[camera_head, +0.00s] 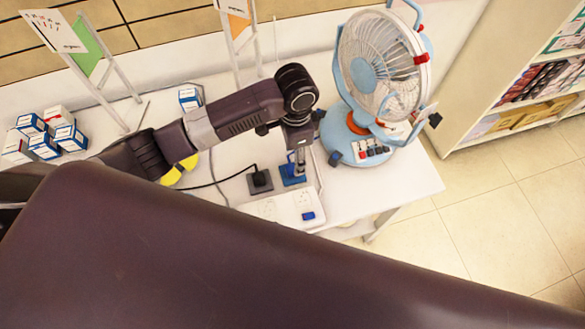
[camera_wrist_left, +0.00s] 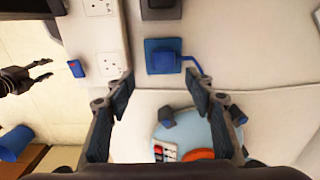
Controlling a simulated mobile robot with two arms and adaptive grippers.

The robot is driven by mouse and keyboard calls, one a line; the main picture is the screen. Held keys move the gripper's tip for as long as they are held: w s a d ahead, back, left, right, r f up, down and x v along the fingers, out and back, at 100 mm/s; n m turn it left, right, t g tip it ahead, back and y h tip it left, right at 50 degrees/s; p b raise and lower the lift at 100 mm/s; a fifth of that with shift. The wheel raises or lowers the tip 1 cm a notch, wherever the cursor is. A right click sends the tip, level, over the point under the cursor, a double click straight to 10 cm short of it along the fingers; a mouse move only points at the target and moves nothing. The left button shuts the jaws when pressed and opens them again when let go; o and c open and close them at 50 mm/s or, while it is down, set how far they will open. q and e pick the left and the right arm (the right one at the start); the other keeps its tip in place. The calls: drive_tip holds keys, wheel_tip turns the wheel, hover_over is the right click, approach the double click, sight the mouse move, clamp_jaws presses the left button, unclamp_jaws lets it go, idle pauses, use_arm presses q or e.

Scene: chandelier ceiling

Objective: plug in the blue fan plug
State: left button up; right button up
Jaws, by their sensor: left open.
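The blue fan plug (camera_head: 291,179) stands on the white table below my left gripper (camera_head: 298,168). In the left wrist view the blue plug (camera_wrist_left: 162,56) lies just beyond the two spread fingertips of my left gripper (camera_wrist_left: 159,76), with nothing held. Its blue cord runs toward the fan. The white power strip (camera_head: 283,208) lies close by; its sockets and blue switch also show in the left wrist view (camera_wrist_left: 103,40). The light blue fan (camera_head: 350,147) stands to the right. My right gripper (camera_wrist_left: 42,70) shows small in the left wrist view, fingers apart and empty.
A black plug (camera_head: 260,180) with a cord sits left of the blue plug. Small white and blue boxes (camera_head: 45,135) and sign stands (camera_head: 105,75) are at the left. The table's front edge and a shelf (camera_head: 525,80) are at the right.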

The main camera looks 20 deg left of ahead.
sight(292, 171)
use_arm(q)
wheel_tip(292, 171, down, 2)
drive_tip(key=shift+w+f, duration=0.1)
drive_tip(key=shift+w, duration=0.05)
drive_tip(key=shift+f, duration=0.15)
drive_tip(key=shift+a+f+p, duration=0.1)
drive_tip(key=shift+f+p, duration=0.2)
drive_tip(key=shift+p, duration=0.05)
wheel_tip(292, 171, down, 3)
drive_tip(key=shift+w+a+f+p, duration=0.1)
drive_tip(key=shift+w+f+p, duration=0.05)
drive_tip(key=shift+p, duration=0.4)
drive_tip(key=shift+f, duration=0.65)
use_arm(e)
drive_tip(key=shift+w+a+r, duration=0.2)
drive_tip(key=shift+w+r, duration=0.3)
drive_tip(key=shift+w+a+r, duration=0.2)
drive_tip(key=shift+w+r, duration=0.25)
drive_tip(key=shift+w+d, duration=0.1)
